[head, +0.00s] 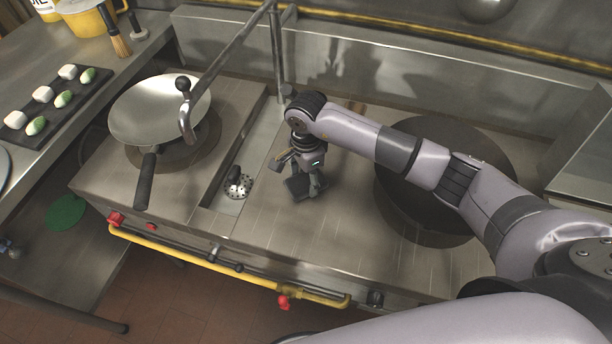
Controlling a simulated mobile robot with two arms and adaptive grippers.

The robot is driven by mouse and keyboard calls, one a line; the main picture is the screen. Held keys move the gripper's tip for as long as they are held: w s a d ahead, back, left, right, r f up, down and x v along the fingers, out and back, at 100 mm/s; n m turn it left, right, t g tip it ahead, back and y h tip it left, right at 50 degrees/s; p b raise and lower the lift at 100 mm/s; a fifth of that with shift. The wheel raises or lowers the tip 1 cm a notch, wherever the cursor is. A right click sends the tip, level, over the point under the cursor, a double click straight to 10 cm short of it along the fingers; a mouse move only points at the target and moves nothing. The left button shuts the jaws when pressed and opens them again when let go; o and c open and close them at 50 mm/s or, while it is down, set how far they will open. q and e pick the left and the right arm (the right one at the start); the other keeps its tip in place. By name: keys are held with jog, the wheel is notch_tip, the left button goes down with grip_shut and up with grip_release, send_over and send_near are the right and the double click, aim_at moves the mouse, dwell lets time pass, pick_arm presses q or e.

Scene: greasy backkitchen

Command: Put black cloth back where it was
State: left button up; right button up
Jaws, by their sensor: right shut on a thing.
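My right gripper (307,183) points down over the steel stove top, right of the narrow sunken channel. It is shut on a small dark folded thing (298,188), which looks like the black cloth. The cloth is low, close to the steel surface; I cannot tell whether it touches it. The gripper's fingers hide part of it. My left gripper is not in view.
A wok (160,108) sits on the left burner, its handle toward the front. A large dark round plate (425,190) lies under my right arm. A black tray (48,108) holds several pieces.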

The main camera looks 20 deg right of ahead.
jog(key=shift+f, duration=0.25)
jog(key=shift+f, duration=0.1)
jog(key=shift+f+b, duration=0.15)
jog(key=shift+b, duration=0.15)
jog(key=o, duration=1)
jog(key=shift+o, duration=0.2)
